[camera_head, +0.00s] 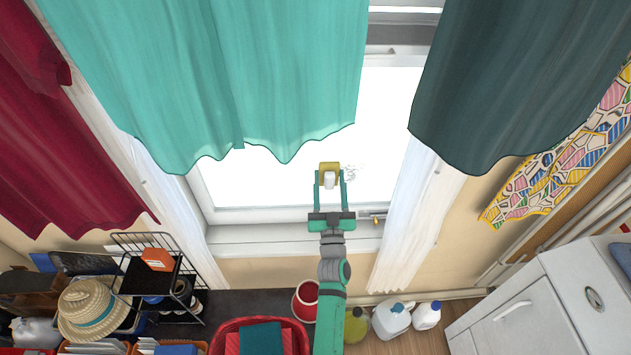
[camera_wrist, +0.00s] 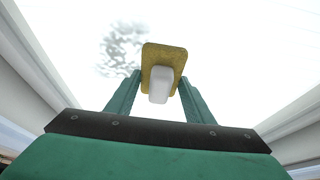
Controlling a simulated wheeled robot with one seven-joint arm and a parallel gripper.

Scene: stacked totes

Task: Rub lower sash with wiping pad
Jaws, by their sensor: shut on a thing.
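My gripper (camera_head: 330,186) is shut on the white handle of the wiping pad (camera_head: 329,167), which has a yellow face. In the wrist view the pad (camera_wrist: 164,54) sits between the fingertips of my gripper (camera_wrist: 158,85), its yellow face turned toward the pane. The lower sash (camera_head: 285,190) is a bright white window pane in a white frame. The pad is in front of the pane's lower middle; I cannot tell whether it touches. A grey speckled smudge (camera_head: 351,172) marks the pane just right of the pad. It shows left of the pad in the wrist view (camera_wrist: 122,48).
Teal (camera_head: 220,80) and dark green (camera_head: 520,80) curtains hang over the window's upper sides. The sill (camera_head: 260,240) has a small latch-like item (camera_head: 375,219) at right. Below are a wire rack (camera_head: 150,275), a red basket (camera_head: 300,335), jugs (camera_head: 391,320) and a white cabinet (camera_head: 540,310).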

